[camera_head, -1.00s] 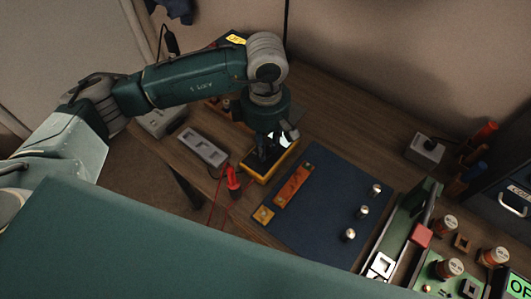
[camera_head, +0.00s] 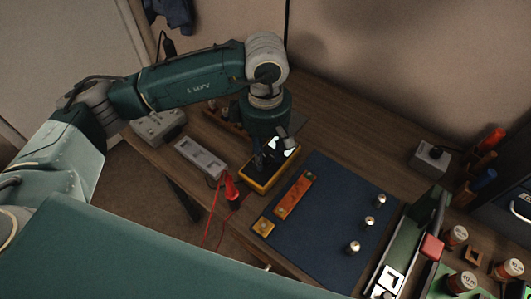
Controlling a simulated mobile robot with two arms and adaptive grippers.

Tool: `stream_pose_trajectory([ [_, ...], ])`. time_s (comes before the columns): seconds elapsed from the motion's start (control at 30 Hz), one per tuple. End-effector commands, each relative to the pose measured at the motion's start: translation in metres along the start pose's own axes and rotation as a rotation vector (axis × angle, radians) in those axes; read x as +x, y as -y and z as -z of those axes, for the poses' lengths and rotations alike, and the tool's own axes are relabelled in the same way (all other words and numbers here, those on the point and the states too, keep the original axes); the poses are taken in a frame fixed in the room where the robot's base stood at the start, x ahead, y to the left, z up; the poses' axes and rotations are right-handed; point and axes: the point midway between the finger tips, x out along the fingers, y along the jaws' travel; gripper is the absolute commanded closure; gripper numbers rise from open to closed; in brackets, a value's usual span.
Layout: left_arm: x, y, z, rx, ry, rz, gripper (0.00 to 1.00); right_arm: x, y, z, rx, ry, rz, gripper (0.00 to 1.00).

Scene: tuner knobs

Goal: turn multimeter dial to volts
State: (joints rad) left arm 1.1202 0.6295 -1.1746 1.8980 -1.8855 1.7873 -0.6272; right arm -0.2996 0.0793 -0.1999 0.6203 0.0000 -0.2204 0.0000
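The multimeter (camera_head: 258,186) is a dark box with a yellow rim, lying on the wooden workbench (camera_head: 330,118) near the picture's middle. Its lit screen (camera_head: 288,147) shows in part beside my gripper. My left gripper (camera_head: 264,164) points down over the multimeter's face. The gripper and wrist hide the dial, so I cannot tell whether the fingers touch it or how far apart they are. Red test leads with a red probe (camera_head: 231,188) lie at its left. My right gripper is not in view.
A dark blue mat (camera_head: 320,225) with orange pieces and several silver knobs (camera_head: 354,247) lies right of the multimeter. A grey power strip (camera_head: 200,158) lies to its left. Green equipment, brown spools and a grey box (camera_head: 430,160) stand farther right.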

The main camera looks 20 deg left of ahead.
Motion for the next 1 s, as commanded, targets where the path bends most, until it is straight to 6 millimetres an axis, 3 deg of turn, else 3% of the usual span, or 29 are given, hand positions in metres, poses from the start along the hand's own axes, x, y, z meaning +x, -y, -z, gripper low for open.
stream_pose_trajectory([
  [0.3, 0.001, 0.001, 0.000, 0.000, 0.000, 0.004, 0.57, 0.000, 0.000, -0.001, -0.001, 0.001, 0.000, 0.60],
  [0.43, -0.009, 0.001, 0.000, 0.000, 0.000, 0.002, 0.57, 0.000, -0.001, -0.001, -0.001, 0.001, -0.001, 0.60],
  [0.8, -0.084, -0.001, -0.001, 0.001, 0.000, -0.002, 0.57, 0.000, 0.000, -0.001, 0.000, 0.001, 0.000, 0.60],
  [1.0, -0.111, 0.000, 0.000, -0.001, -0.001, 0.001, 0.57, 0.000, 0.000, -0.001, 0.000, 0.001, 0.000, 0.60],
])
